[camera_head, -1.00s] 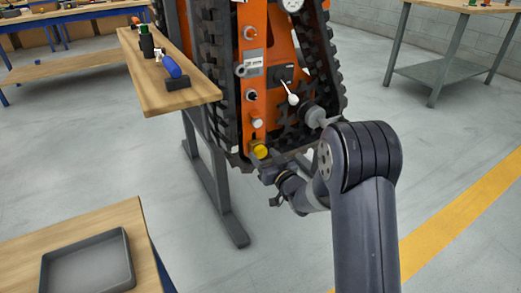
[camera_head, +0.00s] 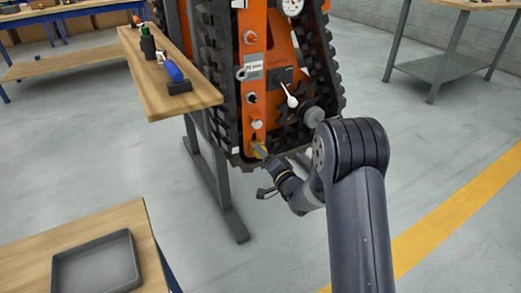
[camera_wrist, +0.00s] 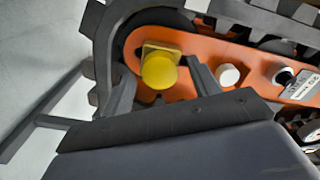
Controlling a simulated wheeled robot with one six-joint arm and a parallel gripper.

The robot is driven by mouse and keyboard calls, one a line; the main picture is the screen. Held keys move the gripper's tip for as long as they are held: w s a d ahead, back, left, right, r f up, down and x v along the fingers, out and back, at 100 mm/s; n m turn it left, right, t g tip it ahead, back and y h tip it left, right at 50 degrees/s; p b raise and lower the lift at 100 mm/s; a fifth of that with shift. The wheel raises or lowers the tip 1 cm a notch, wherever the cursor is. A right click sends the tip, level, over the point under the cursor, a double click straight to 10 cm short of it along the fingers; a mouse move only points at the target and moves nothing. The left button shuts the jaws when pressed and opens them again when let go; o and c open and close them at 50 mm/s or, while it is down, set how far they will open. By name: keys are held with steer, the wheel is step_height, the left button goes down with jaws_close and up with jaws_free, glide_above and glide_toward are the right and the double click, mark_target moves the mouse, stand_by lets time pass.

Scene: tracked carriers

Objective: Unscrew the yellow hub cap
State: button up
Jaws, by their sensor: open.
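The yellow hub cap (camera_wrist: 159,70) sits on a square yellow base at the end of the orange carrier panel (camera_wrist: 236,68) in the wrist view. Whether either finger touches the cap cannot be told.
A white knob (camera_wrist: 228,75) is close to the right finger. Black tracks (camera_head: 222,70) flank the panel, with a white-tipped lever (camera_head: 291,99) higher up. A wooden shelf (camera_head: 150,90) is at left; a grey tray (camera_head: 97,264) lies on the front-left table.

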steer(key=m+p, duration=0.3)
steer(key=m, duration=0.8)
steer(key=shift+m, duration=0.3)
steer(key=shift+c, duration=0.6)
steer(key=c, duration=0.7)
steer(key=shift+n+b, duration=3.6)
steer(key=shift+n, duration=1.3)
